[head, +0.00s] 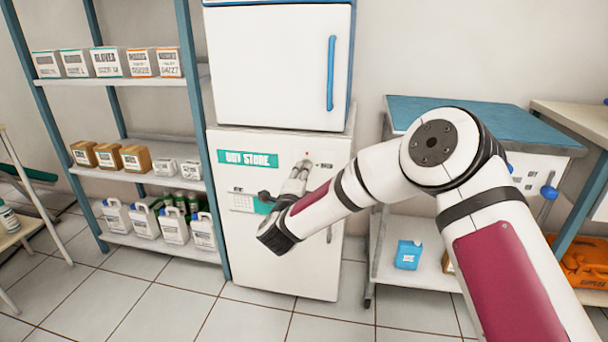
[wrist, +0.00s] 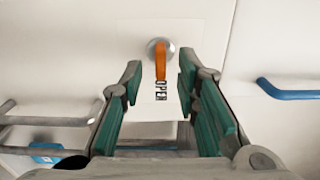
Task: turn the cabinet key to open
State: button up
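The white cabinet (head: 236,270) stands in the middle of the head view, with a teal sign on its door. In the wrist view, an orange key (wrist: 160,62) sits in a round metal lock on a white panel. The key's long side runs down the picture, with its lower end just above the word OPEN. My gripper (wrist: 160,80) is open, with one green-padded finger on each side of the key and a gap on both sides. In the head view my gripper (head: 298,176) is at the cabinet's upper front, and the key is hidden there.
A shelf rack (head: 190,120) with boxes and jugs stands at the left. A blue-topped cart (head: 450,110) stands at the right. A white upper unit (head: 270,70) with a blue handle sits on the cabinet. Tiled floor in front is clear.

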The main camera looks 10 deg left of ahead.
jog(key=s, duration=1)
jog(key=shift+s, duration=0.15)
